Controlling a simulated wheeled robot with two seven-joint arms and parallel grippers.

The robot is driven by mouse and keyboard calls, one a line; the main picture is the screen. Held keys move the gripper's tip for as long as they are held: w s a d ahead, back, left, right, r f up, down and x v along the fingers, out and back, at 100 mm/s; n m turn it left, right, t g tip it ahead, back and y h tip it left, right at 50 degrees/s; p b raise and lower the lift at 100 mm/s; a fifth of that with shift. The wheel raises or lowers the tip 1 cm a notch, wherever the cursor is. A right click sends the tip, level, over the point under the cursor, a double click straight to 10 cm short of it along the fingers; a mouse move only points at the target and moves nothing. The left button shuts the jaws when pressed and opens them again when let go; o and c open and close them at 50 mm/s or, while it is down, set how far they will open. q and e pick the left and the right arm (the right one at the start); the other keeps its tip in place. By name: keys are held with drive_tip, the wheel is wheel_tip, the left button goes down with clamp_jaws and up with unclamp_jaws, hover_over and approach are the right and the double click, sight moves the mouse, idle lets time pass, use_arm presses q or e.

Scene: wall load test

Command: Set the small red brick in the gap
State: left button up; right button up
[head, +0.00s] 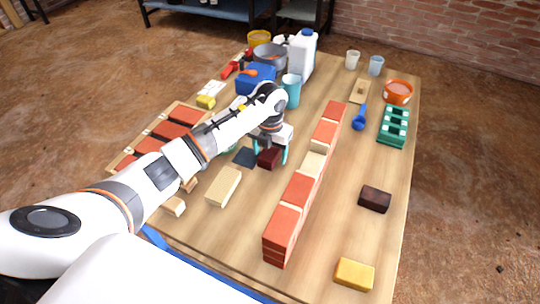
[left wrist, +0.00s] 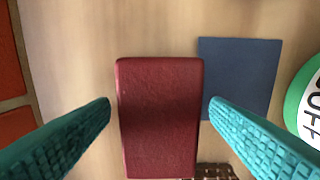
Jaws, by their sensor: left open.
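A small dark red brick (head: 268,159) lies on the wooden table, left of the wall. In the left wrist view the brick (left wrist: 160,115) lies lengthwise between my fingertips. My left gripper (head: 270,150) is open over the brick, with one teal finger on each side. In the left wrist view the gripper (left wrist: 160,112) shows space between each finger and the brick. The wall (head: 297,187) of orange-red bricks runs along the table. A pale section (head: 313,164) shows partway along it, between red bricks; I cannot tell how deep the gap there is. My right gripper is out of view.
A dark blue square (left wrist: 240,75) lies beside the brick. A pale block (head: 223,186) lies nearer me. Right of the wall are a dark brown brick (head: 375,199), a yellow block (head: 355,274) and a green rack (head: 393,127). A teal cup (head: 291,90) stands behind the gripper.

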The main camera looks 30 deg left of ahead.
use_arm(q)
drive_tip(key=shift+c, duration=0.3)
drive_tip(key=c, duration=1.3)
